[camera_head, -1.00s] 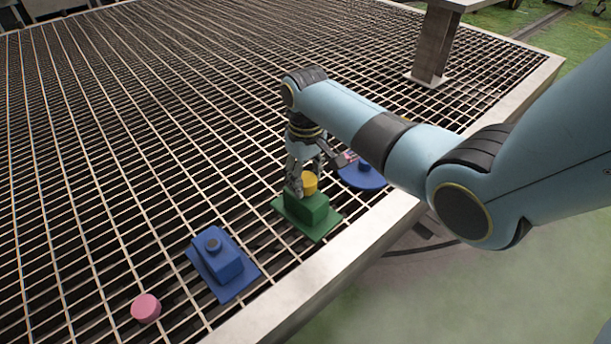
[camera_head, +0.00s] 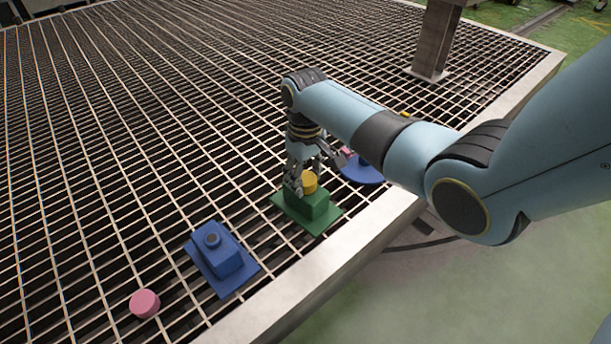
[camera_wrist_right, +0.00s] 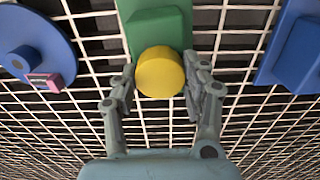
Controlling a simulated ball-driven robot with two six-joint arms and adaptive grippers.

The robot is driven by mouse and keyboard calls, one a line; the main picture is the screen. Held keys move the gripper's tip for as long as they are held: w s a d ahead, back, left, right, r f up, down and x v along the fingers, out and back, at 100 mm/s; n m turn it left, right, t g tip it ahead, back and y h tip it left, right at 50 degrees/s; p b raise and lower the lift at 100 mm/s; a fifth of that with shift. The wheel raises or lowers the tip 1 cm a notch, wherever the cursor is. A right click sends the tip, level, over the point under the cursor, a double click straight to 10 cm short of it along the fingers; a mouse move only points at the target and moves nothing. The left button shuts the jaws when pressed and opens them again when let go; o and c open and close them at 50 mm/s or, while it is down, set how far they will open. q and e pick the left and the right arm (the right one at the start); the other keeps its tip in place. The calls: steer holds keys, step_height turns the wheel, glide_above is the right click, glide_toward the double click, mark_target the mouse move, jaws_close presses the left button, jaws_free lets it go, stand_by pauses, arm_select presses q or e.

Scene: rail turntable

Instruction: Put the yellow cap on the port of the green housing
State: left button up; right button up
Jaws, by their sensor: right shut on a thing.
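The yellow cap (camera_head: 309,184) is between the fingers of my right gripper (camera_head: 301,183), which is shut on it. In the right wrist view the cap (camera_wrist_right: 160,72) shows round face on, with a finger of the gripper (camera_wrist_right: 161,82) at each side. The green housing (camera_head: 308,207) stands on its flat green plate near the grate's front edge. In the head view the cap is at the top of the housing. The port is hidden by the cap, and I cannot tell whether the cap is seated. My left gripper is not in view.
A blue housing (camera_head: 222,262) with a dark round port stands to the left, with a pink cap (camera_head: 145,304) beyond it. A round blue base (camera_head: 362,174) with a small pink block is just right of the gripper. A post (camera_head: 436,40) stands farther back. Much of the grate is bare.

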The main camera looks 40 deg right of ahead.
steer(key=shift+f, duration=0.2)
steer(key=o, duration=1.1)
step_height(320, 180, up, 12)
